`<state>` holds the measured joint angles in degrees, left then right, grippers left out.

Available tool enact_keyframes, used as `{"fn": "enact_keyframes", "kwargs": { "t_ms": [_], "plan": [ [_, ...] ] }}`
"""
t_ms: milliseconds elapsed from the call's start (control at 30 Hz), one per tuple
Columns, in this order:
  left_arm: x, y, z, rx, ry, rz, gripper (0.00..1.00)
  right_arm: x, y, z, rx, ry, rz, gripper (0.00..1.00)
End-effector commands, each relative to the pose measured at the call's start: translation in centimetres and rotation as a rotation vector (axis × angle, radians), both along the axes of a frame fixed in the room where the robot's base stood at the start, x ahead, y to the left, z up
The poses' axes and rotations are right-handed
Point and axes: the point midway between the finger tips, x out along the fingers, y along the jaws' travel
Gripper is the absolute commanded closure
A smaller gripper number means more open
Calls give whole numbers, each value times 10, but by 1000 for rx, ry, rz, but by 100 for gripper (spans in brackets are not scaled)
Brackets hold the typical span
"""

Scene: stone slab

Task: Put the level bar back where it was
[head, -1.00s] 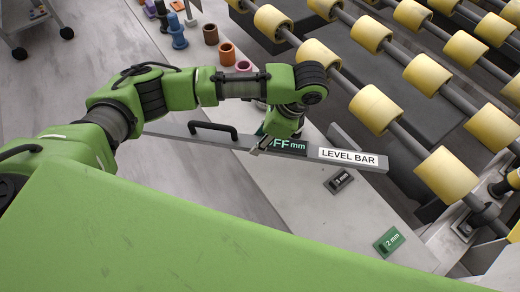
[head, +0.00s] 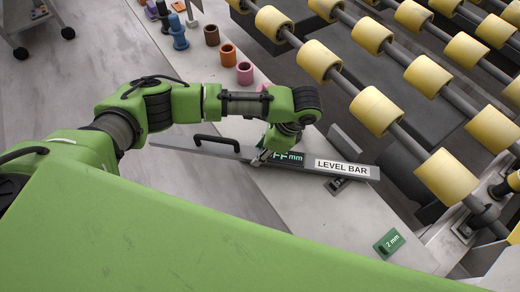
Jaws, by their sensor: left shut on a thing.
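The level bar (head: 215,149) is a long grey bar with a black handle, a dark display with green "mm" lettering and a white "LEVEL BAR" label. It lies slantwise across the narrow pale ledge in the head view, its left end out over the floor. My left gripper (head: 261,157) is shut on the bar near its display, partly covering the lettering. The bar's right part overlaps a small dark block (head: 343,186) on the ledge; whether they touch I cannot tell. A grey plate (head: 352,145) stands just behind the bar. My right gripper is out of view.
A green "2 mm" block (head: 389,243) lies on the ledge at the lower right. Coloured cups, including an orange one (head: 228,54) and a pink one (head: 245,73), stand at the ledge's far end. Yellow rollers (head: 375,110) run along the right side.

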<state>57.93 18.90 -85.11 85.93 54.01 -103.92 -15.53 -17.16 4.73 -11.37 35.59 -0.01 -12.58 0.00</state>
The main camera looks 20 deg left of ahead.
Motion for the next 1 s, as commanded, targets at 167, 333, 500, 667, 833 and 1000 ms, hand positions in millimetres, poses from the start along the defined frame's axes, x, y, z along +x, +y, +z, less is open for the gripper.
{"fn": "enact_keyframes", "kwargs": {
  "t_ms": [167, 333, 500, 667, 833, 1000],
  "plan": [
    [0, 0, -2, 0, 1, 0, 52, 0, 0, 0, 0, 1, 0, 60],
    [0, 0, -2, 0, 1, 0, 52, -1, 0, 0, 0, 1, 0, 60],
    [0, 0, -1, 0, 0, 0, 52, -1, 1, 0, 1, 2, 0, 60],
    [1, -4, 14, -3, -1, -2, 52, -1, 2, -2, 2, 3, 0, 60],
    [3, -18, 47, -3, -2, -2, 52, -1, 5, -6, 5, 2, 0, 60],
    [5, -32, 85, -1, -3, -2, 52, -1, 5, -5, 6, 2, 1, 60]
  ]
}}
